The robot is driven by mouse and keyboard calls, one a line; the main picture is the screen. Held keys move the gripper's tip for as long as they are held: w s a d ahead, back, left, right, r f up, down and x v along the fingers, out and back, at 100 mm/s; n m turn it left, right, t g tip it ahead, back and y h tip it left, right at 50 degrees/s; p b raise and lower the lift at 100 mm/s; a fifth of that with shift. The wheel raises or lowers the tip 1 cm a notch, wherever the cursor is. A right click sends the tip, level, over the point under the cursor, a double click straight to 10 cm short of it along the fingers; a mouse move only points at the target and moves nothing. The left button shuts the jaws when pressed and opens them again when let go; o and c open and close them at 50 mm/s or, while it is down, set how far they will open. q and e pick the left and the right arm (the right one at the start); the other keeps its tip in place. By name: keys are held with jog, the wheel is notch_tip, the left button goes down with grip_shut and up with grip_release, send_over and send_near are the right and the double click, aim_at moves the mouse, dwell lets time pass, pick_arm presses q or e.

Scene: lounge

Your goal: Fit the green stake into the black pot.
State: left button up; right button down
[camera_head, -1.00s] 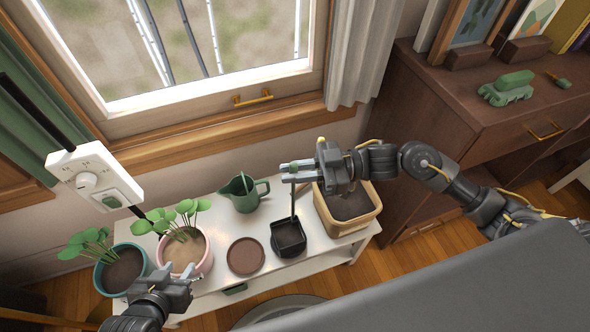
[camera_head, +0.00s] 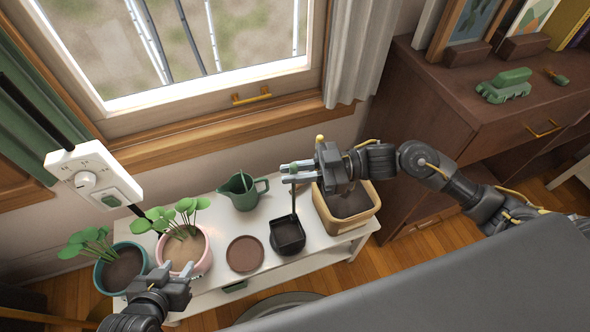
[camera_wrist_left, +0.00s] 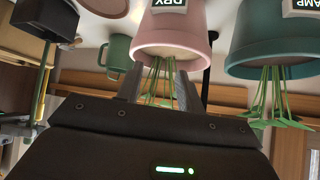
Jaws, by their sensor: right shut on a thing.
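The small black pot (camera_head: 288,233) stands on the white bench, right of the brown saucer; it also shows at the upper left of the left wrist view (camera_wrist_left: 44,17). My right gripper (camera_head: 299,172) is above the pot and shut on the upper end of the thin green stake (camera_head: 294,202). The stake hangs about upright, looks dark, and its lower part meets the pot's back rim; I cannot tell how deep it is inside. My left gripper (camera_head: 179,277) is open and empty, close to the pink pot; its fingers show in the left wrist view (camera_wrist_left: 160,88).
On the white bench (camera_head: 225,282) stand a teal plant pot (camera_head: 103,278), a pink plant pot (camera_head: 202,262), the saucer (camera_head: 245,254), a green watering can (camera_head: 242,192) and a tan planter (camera_head: 338,227). A brown cabinet (camera_head: 435,120) stands at the right.

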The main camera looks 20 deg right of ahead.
jog(key=shift+f+b, duration=1.2)
jog(key=shift+f, duration=1.15)
jog(key=shift+s+f+b, duration=0.1)
jog(key=shift+f+b, duration=0.45)
jog(key=shift+f, duration=0.3)
jog(key=c, duration=1.3)
grip_release()
jog(key=shift+d, duration=0.15)
jog(key=d, duration=0.5)
jog(key=shift+s+d+p, duration=0.3)
jog(key=shift+d+p, duration=0.1)
